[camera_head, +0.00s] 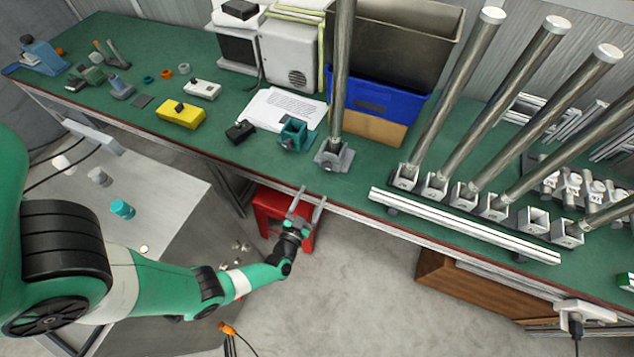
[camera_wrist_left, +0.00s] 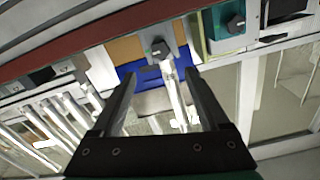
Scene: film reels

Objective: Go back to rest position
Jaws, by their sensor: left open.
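My left gripper (camera_head: 309,200) is open and empty. It is in front of the workbench's front edge, over a red stool or box (camera_head: 268,212) on the floor. In the left wrist view my left gripper (camera_wrist_left: 165,85) shows its two dark fingers spread apart with nothing between them. Beyond the fingertips in that view is a grey bracket (camera_wrist_left: 157,42) on the bench; the same kind of grey bracket (camera_head: 333,156) holds an upright metal tube in the head view. My right gripper is not in view.
The green workbench (camera_head: 190,140) runs across the back. On it are a yellow box (camera_head: 181,114), a teal bracket (camera_head: 294,134), a blue bin (camera_head: 385,101) and several tall metal tubes (camera_head: 520,100) at right. A grey cabinet (camera_head: 150,215) stands at left. The floor (camera_head: 350,290) is open.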

